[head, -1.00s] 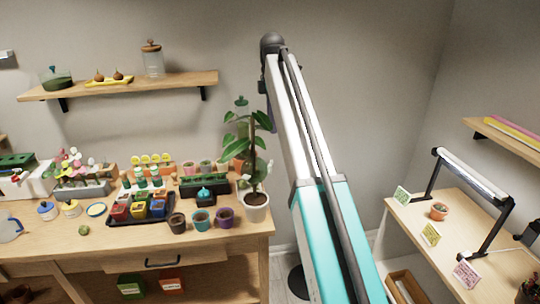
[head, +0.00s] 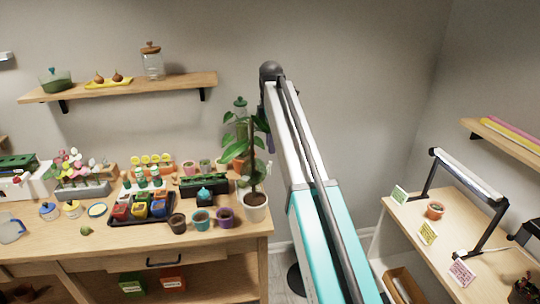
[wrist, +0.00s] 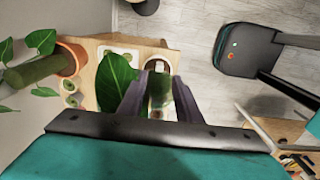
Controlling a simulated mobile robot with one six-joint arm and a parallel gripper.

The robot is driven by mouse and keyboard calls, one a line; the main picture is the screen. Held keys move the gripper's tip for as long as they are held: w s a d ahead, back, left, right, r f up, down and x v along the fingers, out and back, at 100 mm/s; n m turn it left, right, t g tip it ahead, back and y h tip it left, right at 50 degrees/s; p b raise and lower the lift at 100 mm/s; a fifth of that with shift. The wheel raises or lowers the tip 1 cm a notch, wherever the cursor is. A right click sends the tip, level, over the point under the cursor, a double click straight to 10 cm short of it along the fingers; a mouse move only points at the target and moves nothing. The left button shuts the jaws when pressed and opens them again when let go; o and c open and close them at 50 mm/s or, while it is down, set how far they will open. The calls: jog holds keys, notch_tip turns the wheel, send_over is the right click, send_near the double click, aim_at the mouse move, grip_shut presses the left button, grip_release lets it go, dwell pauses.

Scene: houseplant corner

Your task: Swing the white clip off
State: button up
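The potted plant stands at the right end of the wooden bench in a white pot (head: 256,208), with large green leaves (head: 236,150) on a tall stem. A small pale thing (head: 270,164) shows just right of the stem; it may be the white clip, but it is too small to tell. My gripper (wrist: 160,78) points down close beside the plant, with its two purple-grey fingers apart. A big leaf (wrist: 117,82) lies by the left finger. Greenery shows in the gap, and I cannot tell whether a finger touches it. In the head view my arm mostly hides the gripper.
Small pots (head: 201,219) and a dark tray (head: 120,220) of colourful containers crowd the bench left of the plant. A wall shelf (head: 130,87) hangs above. A second table (head: 415,215) with a lamp stands at the right. Open floor lies between.

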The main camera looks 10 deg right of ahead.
aim_at(270, 162)
jog(key=shift+f+p, duration=1.15)
jog(key=shift+f, duration=2.2)
jog(key=shift+a, duration=0.1)
grip_shut()
